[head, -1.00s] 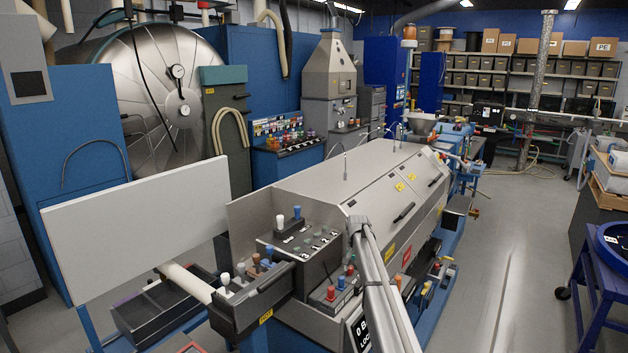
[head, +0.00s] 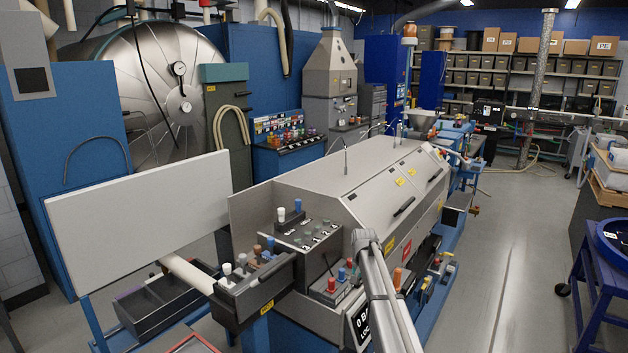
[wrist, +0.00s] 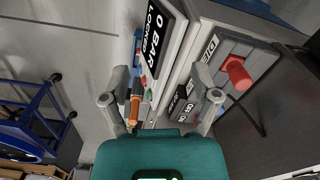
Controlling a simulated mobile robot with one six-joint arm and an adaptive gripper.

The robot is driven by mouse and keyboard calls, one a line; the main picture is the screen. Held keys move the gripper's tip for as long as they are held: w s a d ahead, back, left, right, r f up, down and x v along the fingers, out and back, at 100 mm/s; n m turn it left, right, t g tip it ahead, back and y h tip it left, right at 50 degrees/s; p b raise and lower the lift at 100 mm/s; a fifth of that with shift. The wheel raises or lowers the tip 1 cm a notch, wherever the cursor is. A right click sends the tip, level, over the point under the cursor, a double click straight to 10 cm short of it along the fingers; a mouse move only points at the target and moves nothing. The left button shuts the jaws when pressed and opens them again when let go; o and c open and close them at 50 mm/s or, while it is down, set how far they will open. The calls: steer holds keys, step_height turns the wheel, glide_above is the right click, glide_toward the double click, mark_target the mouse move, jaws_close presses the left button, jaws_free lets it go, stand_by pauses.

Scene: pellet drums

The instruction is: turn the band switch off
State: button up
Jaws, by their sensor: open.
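My gripper (wrist: 161,80) shows in the wrist view, its two grey fingers spread wide with nothing between the tips. Beyond and between them is the machine's front, with an orange handle (wrist: 135,102) near the left finger. A dark plate with an OFF label (wrist: 187,106) sits near the right finger. A red knob (wrist: 237,72) stands on a grey panel at the upper right. I cannot tell which of these is the band switch. In the head view, an orange handle (head: 397,278) stands beside my arm, which hides part of the machine's front.
A black "0 BAR LOCKED" sign (wrist: 157,38) is close to the fingers. A box with several knobs (head: 252,285) juts out at the machine's left end, before a large pale board (head: 140,220). Clear floor (head: 500,270) lies right of the machine, with a blue stand (head: 605,270) beyond.

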steer(key=s+f+n+b, duration=0.2)
steer(key=s+f+b, duration=0.1)
steer(key=s, duration=1.4)
steer(key=s+d+f+n+b, duration=0.1)
steer(key=s+f+b, duration=0.3)
steer(key=s, duration=1.4)
steer(key=shift+s+f+n, duration=0.3)
steer(key=shift+f+n, duration=0.1)
steer(key=shift+n, duration=0.1)
